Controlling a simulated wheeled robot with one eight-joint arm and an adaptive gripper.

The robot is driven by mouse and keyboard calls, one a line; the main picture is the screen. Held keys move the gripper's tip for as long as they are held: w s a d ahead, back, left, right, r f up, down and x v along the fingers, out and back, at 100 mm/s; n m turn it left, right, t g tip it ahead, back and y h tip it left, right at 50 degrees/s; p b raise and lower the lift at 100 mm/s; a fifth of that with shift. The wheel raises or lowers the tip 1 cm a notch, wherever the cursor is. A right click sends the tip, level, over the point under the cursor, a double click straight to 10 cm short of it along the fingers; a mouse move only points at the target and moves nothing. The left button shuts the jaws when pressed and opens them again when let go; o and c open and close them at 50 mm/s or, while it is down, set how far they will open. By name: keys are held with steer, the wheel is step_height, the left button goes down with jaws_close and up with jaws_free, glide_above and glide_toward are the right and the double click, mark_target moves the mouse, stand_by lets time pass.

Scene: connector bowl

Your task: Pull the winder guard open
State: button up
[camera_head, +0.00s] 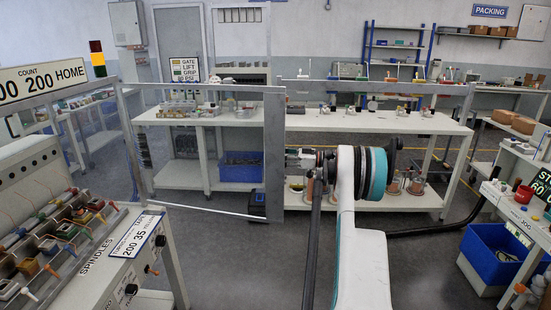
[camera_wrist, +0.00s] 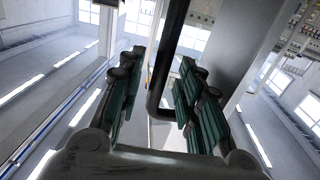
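The winder guard is a grey-framed, see-through panel (camera_head: 274,150) across the middle left of the head view. Its wide upright post stands just left of my gripper (camera_head: 296,159). In the wrist view a dark, bent bar handle (camera_wrist: 170,50) runs down between the two green-padded fingers of my gripper (camera_wrist: 158,75), then turns right behind the right finger. The fingers are open, with a clear gap to the bar on the left and less on the right. Whether the right finger touches it I cannot tell. In the head view my wrist hides part of the area right of the post.
The winder with its spindles (camera_head: 55,235) stands at the left. A second framed panel (camera_head: 420,89) extends right of the post, before a white bench (camera_head: 370,122). A blue bin (camera_head: 490,255) stands at the right. Grey floor is clear at the lower middle left.

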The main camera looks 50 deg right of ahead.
steer(key=v, duration=1.1)
steer(key=shift+s, duration=0.15)
steer(key=shift+d, duration=0.1)
